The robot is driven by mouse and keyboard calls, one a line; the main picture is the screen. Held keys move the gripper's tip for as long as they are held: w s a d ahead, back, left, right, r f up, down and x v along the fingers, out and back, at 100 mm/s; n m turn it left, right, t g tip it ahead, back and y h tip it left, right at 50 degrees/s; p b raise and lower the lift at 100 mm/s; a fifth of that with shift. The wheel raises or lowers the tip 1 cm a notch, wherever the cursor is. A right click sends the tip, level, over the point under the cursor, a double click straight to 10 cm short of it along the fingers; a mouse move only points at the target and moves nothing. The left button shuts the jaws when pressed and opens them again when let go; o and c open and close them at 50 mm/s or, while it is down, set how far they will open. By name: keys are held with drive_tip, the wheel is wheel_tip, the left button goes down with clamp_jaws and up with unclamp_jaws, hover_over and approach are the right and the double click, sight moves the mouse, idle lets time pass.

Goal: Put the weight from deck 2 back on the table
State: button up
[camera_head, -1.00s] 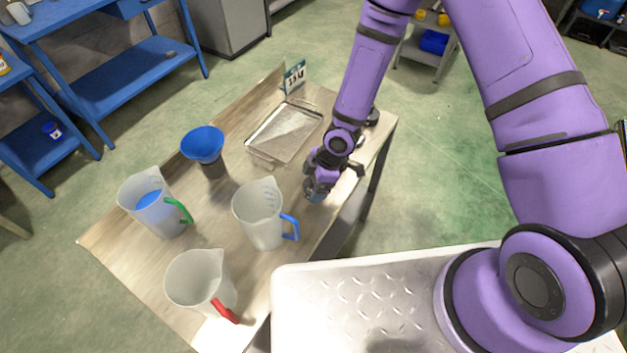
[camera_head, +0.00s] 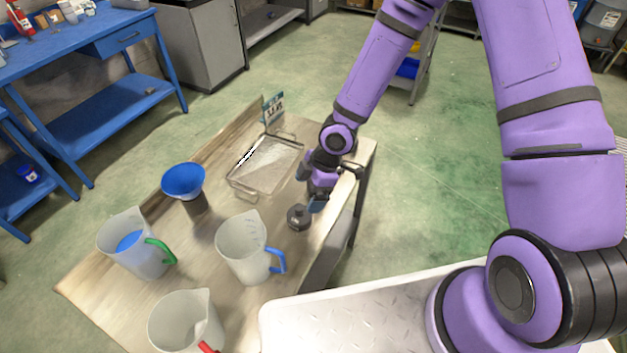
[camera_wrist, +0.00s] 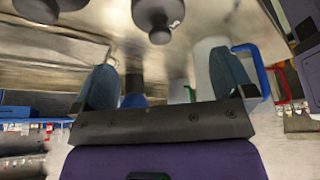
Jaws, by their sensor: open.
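A dark round weight (camera_head: 299,217) with a knob stands upright on the wooden table (camera_head: 95,275), near its right edge. My gripper (camera_head: 318,203) is just above and to the right of it, open and empty. In the wrist view my two fingers (camera_wrist: 165,82) are spread apart with nothing between them. That view is upside down and shows a knobbed dark weight (camera_wrist: 158,16) beyond the fingers. A second dark round thing (camera_wrist: 42,8) is cut off at its upper left. I cannot tell which thing is deck 2.
A metal tray (camera_head: 238,189) with handles lies behind my gripper, by a small number sign (camera_head: 272,108). A blue funnel (camera_head: 184,181) and jugs with green (camera_head: 130,252), blue (camera_head: 240,245) and red (camera_head: 180,325) handles stand to the left. Bare tabletop lies between weight and tray.

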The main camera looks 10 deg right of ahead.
drive_tip(key=shift+v, duration=1.55)
drive_tip(key=d+r+m+t+h, duration=0.25)
drive_tip(key=d+r+m, duration=0.25)
drive_tip(key=d+r, duration=0.45)
drive_tip(key=d+r+m+t+h, duration=0.1)
drive_tip(key=d+r+m+h, duration=0.4)
drive_tip(key=r, duration=0.8)
drive_tip(key=s+d+r+m+t+y, duration=0.1)
drive_tip(key=s+d+r+m, duration=0.2)
drive_tip(key=s+r, duration=0.5)
drive_tip(key=s+d+r+m+t+y, duration=0.1)
drive_tip(key=s+d+r+m+y, duration=0.1)
drive_tip(key=s+r+m, duration=0.4)
drive_tip(key=shift+s+d+r, duration=0.6)
drive_tip(key=shift+s+r, duration=1.05)
drive_tip(key=shift+s, duration=0.9)
